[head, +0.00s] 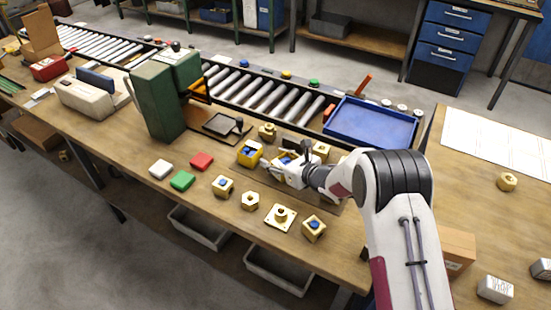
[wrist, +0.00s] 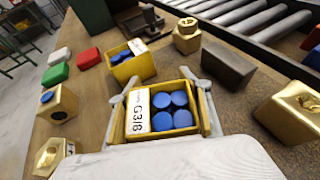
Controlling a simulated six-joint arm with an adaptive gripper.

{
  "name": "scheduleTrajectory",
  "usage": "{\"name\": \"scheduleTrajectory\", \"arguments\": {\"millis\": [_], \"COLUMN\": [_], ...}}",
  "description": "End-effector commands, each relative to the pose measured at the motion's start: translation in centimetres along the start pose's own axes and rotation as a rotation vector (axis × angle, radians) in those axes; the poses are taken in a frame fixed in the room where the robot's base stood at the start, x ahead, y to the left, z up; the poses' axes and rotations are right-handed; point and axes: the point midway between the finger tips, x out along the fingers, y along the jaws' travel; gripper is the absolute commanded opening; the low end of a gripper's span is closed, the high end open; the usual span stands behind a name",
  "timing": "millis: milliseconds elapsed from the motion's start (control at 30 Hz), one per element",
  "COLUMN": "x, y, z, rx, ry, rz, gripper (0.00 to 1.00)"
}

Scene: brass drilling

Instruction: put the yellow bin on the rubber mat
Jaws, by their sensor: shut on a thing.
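A yellow bin (wrist: 183,118) with several blue round caps and a white label reading G3/8 is between the fingers of my gripper (wrist: 163,100) in the wrist view. The fingers press on its left and right sides. In the head view my gripper (head: 284,165) partly hides this bin (head: 285,155); I cannot tell whether it touches the bench. A second yellow bin (wrist: 133,69) with blue caps and a label stands just beyond it, to the left; it also shows in the head view (head: 249,155).
Brass parts stand around: one (wrist: 187,36) behind, one (wrist: 292,110) at right, several at left. A dark block (wrist: 228,66) lies right of the held bin. White, red (head: 201,161) and green (head: 182,180) blocks lie left. A green machine (head: 160,100) and blue tray (head: 370,123) stand behind.

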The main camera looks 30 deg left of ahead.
Motion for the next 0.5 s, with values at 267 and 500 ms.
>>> {"name": "scheduleTrajectory", "arguments": {"millis": [267,500], "x": [0.01,0.11], "y": [-0.02,-0.01], "z": [0.03,-0.20], "rx": [0.000,-0.001], "ry": [-0.001,-0.001], "rz": [0.000,0.000], "gripper": [0.24,0.65]}}
